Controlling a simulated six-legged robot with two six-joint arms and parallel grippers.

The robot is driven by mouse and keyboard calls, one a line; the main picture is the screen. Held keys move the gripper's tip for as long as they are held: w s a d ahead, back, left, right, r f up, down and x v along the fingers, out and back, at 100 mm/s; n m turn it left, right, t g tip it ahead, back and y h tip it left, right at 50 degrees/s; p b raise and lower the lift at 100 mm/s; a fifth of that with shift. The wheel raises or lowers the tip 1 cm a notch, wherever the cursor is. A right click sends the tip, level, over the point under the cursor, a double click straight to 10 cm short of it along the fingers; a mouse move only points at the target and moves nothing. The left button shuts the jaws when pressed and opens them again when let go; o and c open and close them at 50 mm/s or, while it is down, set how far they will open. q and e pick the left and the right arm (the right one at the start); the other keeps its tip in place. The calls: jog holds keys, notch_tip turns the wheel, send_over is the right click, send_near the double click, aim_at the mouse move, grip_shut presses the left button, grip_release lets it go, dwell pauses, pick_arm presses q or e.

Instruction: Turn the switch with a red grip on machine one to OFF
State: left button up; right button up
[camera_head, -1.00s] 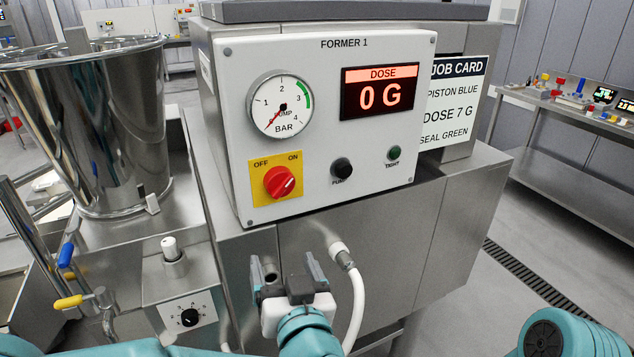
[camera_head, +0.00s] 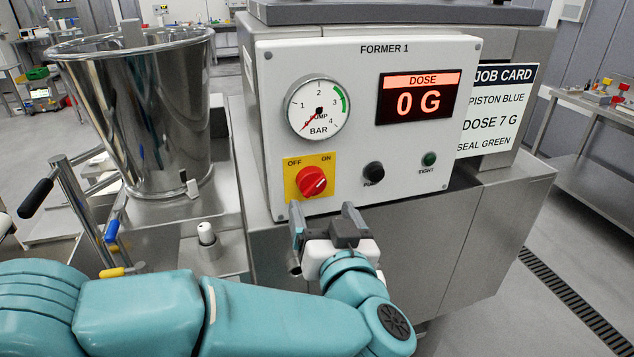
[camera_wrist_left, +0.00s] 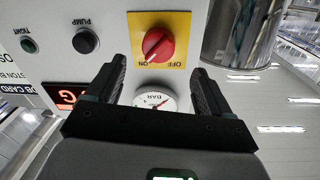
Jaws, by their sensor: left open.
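The switch with a red grip (camera_head: 312,181) sits on a yellow plate (camera_head: 292,188) on the white front panel of the machine marked FORMER 1 (camera_head: 350,55). Its white mark points up and right, toward ON. My left gripper (camera_head: 324,218) is open and empty, just below the switch and apart from it. In the left wrist view, which is upside down, the red grip (camera_wrist_left: 158,44) shows between and beyond the two open fingers (camera_wrist_left: 159,72). My right gripper is out of view.
A pressure gauge (camera_head: 318,107) and a DOSE display (camera_head: 418,97) reading 0 G are above. A black PUMP button (camera_head: 373,173) and green TIGHT lamp (camera_head: 429,159) are to the right. A steel hopper (camera_head: 135,115) stands left. A job card (camera_head: 492,110) hangs at the right.

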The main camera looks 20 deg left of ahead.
aim_at(314, 189)
pick_arm(q)
jog(key=p+x, duration=0.1)
jog(key=x, duration=0.5)
jog(key=shift+w, duration=0.15)
jog(key=shift+w+a, duration=0.3)
jog(key=shift+w, duration=0.25)
jog(key=shift+s, duration=0.1)
jog(key=c, duration=1)
jog(key=shift+c, duration=0.2)
